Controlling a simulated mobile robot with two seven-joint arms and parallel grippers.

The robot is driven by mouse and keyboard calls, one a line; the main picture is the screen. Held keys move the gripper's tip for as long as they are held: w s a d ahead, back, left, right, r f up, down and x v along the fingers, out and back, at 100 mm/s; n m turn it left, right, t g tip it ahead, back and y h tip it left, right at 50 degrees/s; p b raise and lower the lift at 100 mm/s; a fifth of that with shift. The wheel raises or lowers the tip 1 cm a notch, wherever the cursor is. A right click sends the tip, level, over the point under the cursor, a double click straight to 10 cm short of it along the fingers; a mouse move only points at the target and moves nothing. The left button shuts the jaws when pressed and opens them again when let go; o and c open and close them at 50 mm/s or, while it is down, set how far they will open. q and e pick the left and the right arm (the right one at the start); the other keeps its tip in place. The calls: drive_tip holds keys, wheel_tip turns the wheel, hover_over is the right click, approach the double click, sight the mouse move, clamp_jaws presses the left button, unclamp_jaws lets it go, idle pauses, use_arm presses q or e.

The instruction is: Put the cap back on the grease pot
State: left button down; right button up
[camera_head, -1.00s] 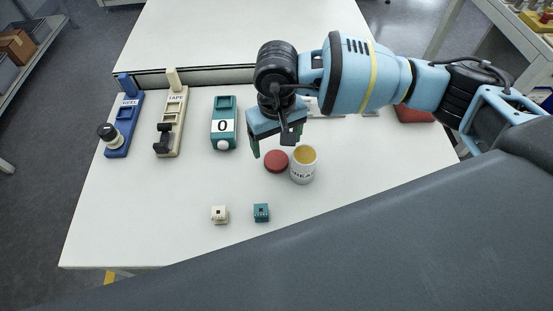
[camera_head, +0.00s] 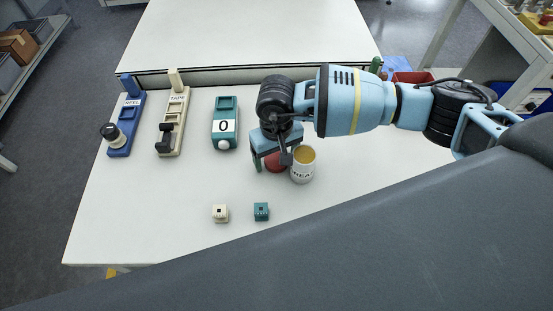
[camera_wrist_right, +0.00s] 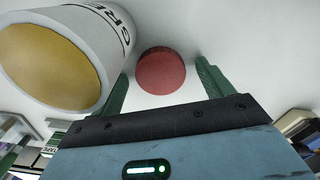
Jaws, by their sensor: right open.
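The red round cap (camera_head: 275,164) lies flat on the white table, just left of the grease pot (camera_head: 303,173). The pot is white with dark lettering, stands upright and is open, with yellow-brown grease inside. My right gripper (camera_head: 272,164) is low over the cap, pointing down and open. In the right wrist view the cap (camera_wrist_right: 161,71) lies between the two green fingers, with a gap on each side. The grease pot (camera_wrist_right: 62,52) is close beside the left finger there. The arm partly hides the cap in the head view. My left gripper is not in view.
Blue (camera_head: 125,125) and cream (camera_head: 174,125) holders and a teal device marked 0 (camera_head: 225,122) stand left. A red bin (camera_head: 412,77) is behind my arm. The table's left front is clear.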

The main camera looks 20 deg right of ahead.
sight(276, 159)
drive_tip(key=c, duration=1)
drive_tip(key=shift+c, duration=0.2)
wheel_tip(276, 159, up, 18)
drive_tip(key=shift+b, duration=0.45)
